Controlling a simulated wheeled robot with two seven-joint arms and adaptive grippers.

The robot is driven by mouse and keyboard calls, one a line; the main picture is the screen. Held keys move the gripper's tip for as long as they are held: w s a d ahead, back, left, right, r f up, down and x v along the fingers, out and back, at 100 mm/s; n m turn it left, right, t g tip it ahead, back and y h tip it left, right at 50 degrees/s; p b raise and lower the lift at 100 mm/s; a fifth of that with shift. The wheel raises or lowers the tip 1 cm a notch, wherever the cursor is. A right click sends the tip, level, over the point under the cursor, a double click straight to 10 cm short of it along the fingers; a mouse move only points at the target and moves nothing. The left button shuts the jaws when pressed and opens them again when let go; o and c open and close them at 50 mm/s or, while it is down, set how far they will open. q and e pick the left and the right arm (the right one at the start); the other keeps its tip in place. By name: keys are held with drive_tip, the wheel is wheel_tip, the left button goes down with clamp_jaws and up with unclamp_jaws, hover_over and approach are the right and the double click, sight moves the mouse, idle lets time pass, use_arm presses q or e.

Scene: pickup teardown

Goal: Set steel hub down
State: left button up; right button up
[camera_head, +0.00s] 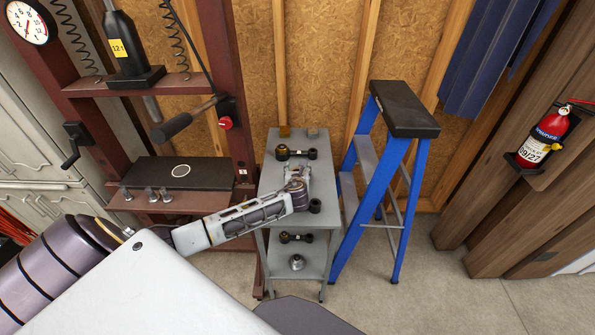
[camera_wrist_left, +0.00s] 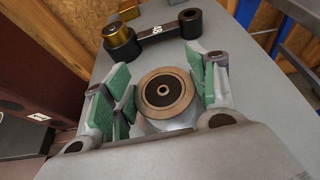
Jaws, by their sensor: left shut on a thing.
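My left gripper (camera_head: 295,172) reaches over the top of the grey cart (camera_head: 273,205) in the head view. In the left wrist view its green-padded fingers sit on both sides of the steel hub (camera_wrist_left: 165,95), shut on it. The hub is a silver round body with a bronze-coloured ring face and a dark centre hole. It appears upright over the cart top; I cannot tell whether it touches the surface. In the head view the hub is mostly hidden by the gripper. My right gripper is not in view.
A dark link arm (camera_head: 296,153) lies at the back of the cart top, and a small black bushing (camera_head: 315,206) near its right edge. The lower shelf holds another link (camera_head: 295,237) and a round metal part (camera_head: 297,262). A blue stepladder (camera_head: 383,180) and red press (camera_head: 240,130) flank the cart.

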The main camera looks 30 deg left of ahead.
use_arm(q)
drive_tip(key=o, duration=1.7)
drive_tip(key=shift+s, duration=0.1)
drive_tip(key=shift+v, duration=6)
